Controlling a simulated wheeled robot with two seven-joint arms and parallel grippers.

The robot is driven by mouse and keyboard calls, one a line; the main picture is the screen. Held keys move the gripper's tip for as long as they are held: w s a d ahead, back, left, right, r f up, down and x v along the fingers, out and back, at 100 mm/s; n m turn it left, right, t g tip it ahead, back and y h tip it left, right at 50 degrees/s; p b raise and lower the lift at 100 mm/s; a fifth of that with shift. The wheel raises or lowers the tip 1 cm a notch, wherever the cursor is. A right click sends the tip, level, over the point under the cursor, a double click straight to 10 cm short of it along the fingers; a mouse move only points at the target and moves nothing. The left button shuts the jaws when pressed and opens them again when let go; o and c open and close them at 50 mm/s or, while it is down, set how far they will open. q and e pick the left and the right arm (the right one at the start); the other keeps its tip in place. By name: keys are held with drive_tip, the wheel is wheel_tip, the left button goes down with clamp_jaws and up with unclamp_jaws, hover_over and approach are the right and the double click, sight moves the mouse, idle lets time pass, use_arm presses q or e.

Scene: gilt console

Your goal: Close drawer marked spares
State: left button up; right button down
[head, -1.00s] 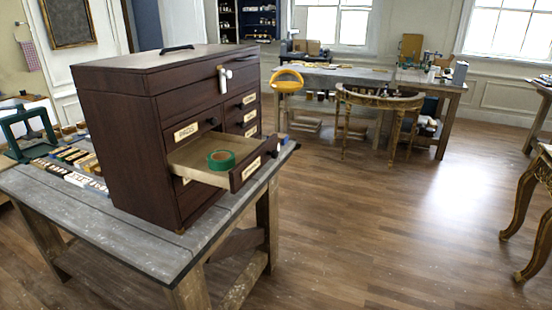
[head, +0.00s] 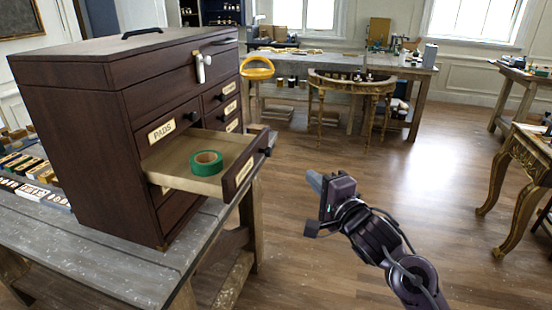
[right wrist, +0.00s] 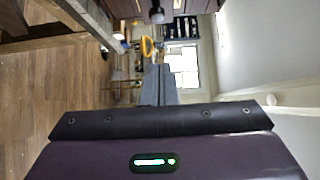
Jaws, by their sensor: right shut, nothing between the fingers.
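A dark wooden chest (head: 75,130) stands on the workbench at the left of the head view. One drawer (head: 205,160) is pulled well out below the drawer labelled PADS (head: 162,131). The pulled-out drawer's pale front label (head: 244,173) is too slanted to read, and its dark knob (head: 268,152) faces right. A green tape roll (head: 206,166) lies inside it. My right gripper (head: 314,182) is shut and empty, to the right of the drawer front and apart from it. Its closed fingers (right wrist: 158,85) also show in the right wrist view, below a dark knob (right wrist: 157,13). My left gripper is out of view.
The grey workbench (head: 110,250) carries the chest and labelled small boxes (head: 25,170) at its left. A white latch (head: 201,66) hangs on the chest's front. Open wooden floor (head: 430,190) lies right of the bench. A gilt table (head: 520,165) stands at the right edge.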

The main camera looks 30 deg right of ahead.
drive_tip(key=w+a+p, duration=0.1)
drive_tip(key=w+p, duration=0.2)
drive_tip(key=w, duration=0.9)
drive_tip(key=shift+w+f, duration=0.15)
drive_tip(key=shift+w, duration=0.15)
